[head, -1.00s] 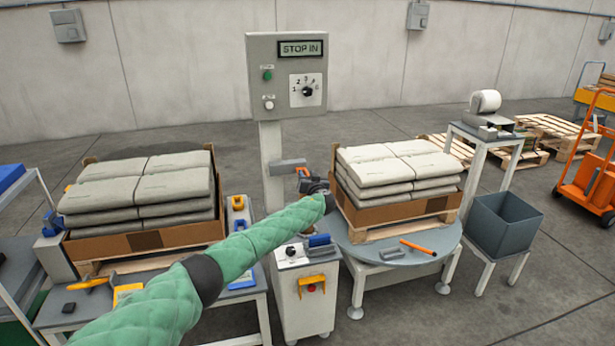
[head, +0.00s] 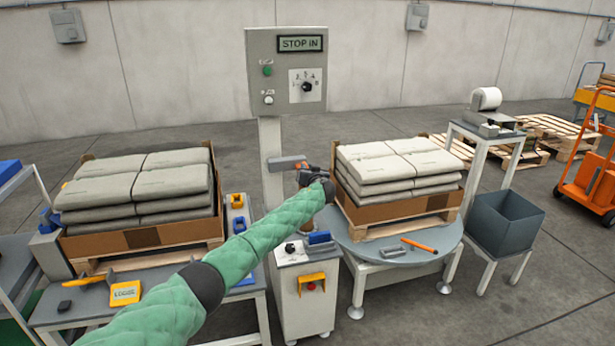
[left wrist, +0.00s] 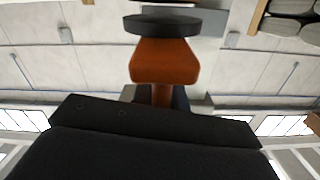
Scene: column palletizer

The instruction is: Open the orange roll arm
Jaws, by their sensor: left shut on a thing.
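The orange roll arm (left wrist: 163,62) shows in the left wrist view, straight ahead of my left gripper (left wrist: 165,97), with a dark round disc (left wrist: 163,24) at its outer end. My left gripper is shut on it; the grip point itself is mostly hidden by the dark gripper body. In the head view my left gripper (head: 310,173) is beside the grey post (head: 273,185), close to a small grey bracket (head: 286,163). My green sleeve and wrist cover much of the roll arm there. My right gripper is not in view.
A loaded pallet with a brown tray (head: 410,213) stands on a round turntable (head: 375,253) just right of my gripper. Another stack (head: 140,185) stands left. An orange rod (head: 419,245) lies on the turntable.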

